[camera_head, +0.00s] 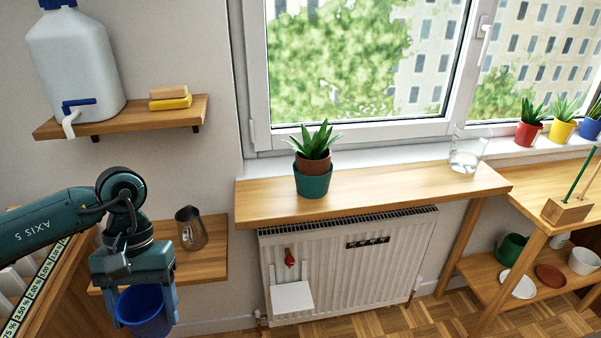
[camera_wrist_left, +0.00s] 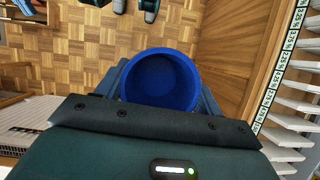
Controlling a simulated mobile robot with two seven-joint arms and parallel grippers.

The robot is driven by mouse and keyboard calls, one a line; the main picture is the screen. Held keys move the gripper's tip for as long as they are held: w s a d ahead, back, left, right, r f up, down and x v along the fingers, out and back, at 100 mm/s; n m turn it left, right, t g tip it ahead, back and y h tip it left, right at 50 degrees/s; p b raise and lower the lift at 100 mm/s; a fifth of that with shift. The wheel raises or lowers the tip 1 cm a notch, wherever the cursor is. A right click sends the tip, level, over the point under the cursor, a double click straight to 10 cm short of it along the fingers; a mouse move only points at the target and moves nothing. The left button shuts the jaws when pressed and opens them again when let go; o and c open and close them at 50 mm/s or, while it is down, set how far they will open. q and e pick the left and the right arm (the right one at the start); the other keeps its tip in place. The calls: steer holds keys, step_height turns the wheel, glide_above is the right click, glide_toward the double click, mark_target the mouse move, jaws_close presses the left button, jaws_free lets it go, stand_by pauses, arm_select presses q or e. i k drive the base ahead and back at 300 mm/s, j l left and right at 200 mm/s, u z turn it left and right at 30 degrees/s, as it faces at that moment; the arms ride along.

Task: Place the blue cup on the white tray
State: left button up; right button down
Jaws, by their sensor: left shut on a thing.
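My left gripper (camera_head: 145,306) is shut on the blue cup (camera_head: 146,318), its fingers on either side of the cup. In the wrist view the blue cup (camera_wrist_left: 160,80) shows from above, open and empty, with wooden floor around it. A white square tray (camera_head: 292,297) sits at the front of the radiator, low and to the right of the cup. The cup is held in the air at the lower left, apart from the tray. My right gripper is not in view.
A wooden shelf (camera_head: 210,262) with a metal pitcher (camera_head: 190,228) is just behind my gripper. The wooden ledge (camera_head: 400,192) above the radiator (camera_head: 360,265) holds a potted plant (camera_head: 313,165) and a glass jar (camera_head: 466,155). A red valve (camera_head: 290,258) is above the tray.

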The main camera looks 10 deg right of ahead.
mark_target(288, 294)
steer(key=i+l+z, duration=0.1)
steer(key=z, duration=1.3)
steer(key=i+z, duration=0.15)
steer(key=i, duration=0.65)
steer(key=k+j, duration=0.05)
